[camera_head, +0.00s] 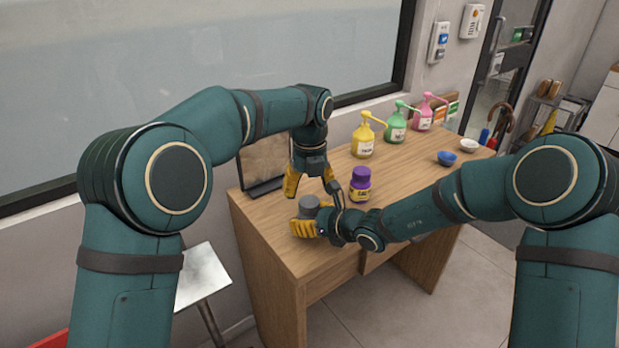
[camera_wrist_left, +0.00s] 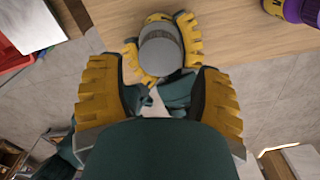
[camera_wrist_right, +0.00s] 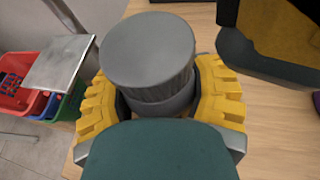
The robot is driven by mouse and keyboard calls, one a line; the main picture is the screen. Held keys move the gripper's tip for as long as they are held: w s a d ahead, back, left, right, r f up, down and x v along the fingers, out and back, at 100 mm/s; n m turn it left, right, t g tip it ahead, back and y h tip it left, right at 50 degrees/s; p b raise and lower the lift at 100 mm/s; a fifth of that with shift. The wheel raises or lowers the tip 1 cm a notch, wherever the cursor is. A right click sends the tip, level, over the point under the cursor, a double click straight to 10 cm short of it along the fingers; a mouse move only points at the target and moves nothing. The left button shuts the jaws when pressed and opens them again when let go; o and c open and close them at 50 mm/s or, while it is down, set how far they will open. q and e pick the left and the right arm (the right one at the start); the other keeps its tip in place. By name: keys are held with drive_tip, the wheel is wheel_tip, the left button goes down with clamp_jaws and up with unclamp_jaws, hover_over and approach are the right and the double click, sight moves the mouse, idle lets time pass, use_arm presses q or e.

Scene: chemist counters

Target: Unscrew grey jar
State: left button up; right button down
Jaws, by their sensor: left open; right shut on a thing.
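The grey jar (camera_head: 309,206) with its ribbed grey lid stands upright near the counter's left end. It fills the middle of the right wrist view (camera_wrist_right: 150,65), where my right gripper (camera_wrist_right: 160,95) is shut around its body below the lid. In the head view my right gripper (camera_head: 306,225) comes in from the right. My left gripper (camera_head: 308,190) is open and points down above the jar. In the left wrist view the jar's round top (camera_wrist_left: 160,52) lies beyond and between the open fingers of my left gripper (camera_wrist_left: 160,90), apart from them.
A purple-capped yellow jar (camera_head: 360,185) stands close to the right of the grippers. Yellow (camera_head: 364,140), green (camera_head: 395,130) and pink (camera_head: 424,118) pump bottles stand along the wooden counter (camera_head: 275,225). Blue (camera_head: 447,158) and white (camera_head: 469,145) bowls sit farther right. A dark-framed panel (camera_head: 263,165) stands behind my left gripper.

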sight(309, 201)
use_arm(q)
drive_tip(key=shift+f, duration=2.15)
drive_tip(key=c, duration=1.1)
drive_tip(key=shift+n, duration=1.8)
drive_tip(key=o, duration=1.3)
drive_tip(key=shift+r, duration=0.1)
